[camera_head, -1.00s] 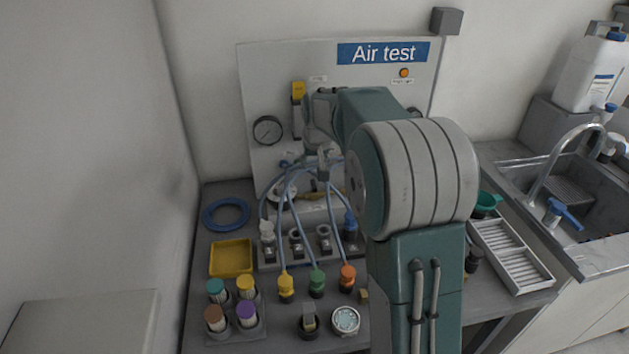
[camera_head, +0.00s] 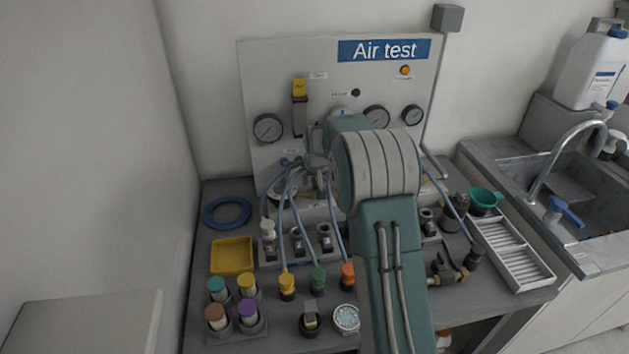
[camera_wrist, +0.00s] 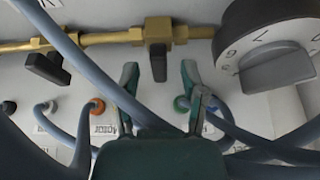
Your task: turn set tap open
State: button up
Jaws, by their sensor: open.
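In the wrist view, a tap with a dark lever (camera_wrist: 158,62) sits on a brass pipe (camera_wrist: 100,40). Its lever hangs straight down, across the pipe. My gripper (camera_wrist: 159,78) is open, with one green fingertip on each side of this lever; I see gaps on both sides. A second dark lever (camera_wrist: 52,66) is further left on the pipe, slanting. No readable label shows which one is the set tap. In the head view my gripper (camera_head: 315,178) is low in front of the Air test panel (camera_head: 270,80), and my arm hides the tap.
A round dial with a grey knob (camera_wrist: 277,70) is close right of my fingers. Blue hoses (camera_wrist: 100,75) cross below and beside them. On the bench stand hose plugs (camera_head: 318,281), a yellow tray (camera_head: 232,256) and a brass valve (camera_head: 447,277). A sink (camera_head: 590,215) is at right.

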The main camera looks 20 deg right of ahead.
jog(key=shift+f, duration=0.1)
grip_shut()
dwell(0.4)
jog(key=n+y, duration=0.1)
jog(key=n, duration=0.1)
jog(key=n+y, duration=0.1)
jog(key=n, duration=0.1)
jog(key=shift+d+n, duration=0.2)
jog(key=shift+n, duration=0.2)
jog(key=n, duration=0.2)
jog(key=n+y, duration=0.1)
jog(key=n, duration=0.1)
jog(key=shift+w+d+f+n+g+y, duration=0.1)
jog(key=shift+n+g+y, duration=0.2)
jog(key=shift+g, duration=0.1)
jog(key=n+g+y, duration=0.1)
jog(key=n, duration=0.3)
jog(key=shift+w+n, duration=0.1)
jog(key=shift+n, duration=0.2)
jog(key=shift+w+d+n+g+y, duration=0.1)
jog(key=shift+n+g+y, duration=0.5)
jog(key=shift+n, duration=1.3)
jog(key=shift+g, duration=0.3)
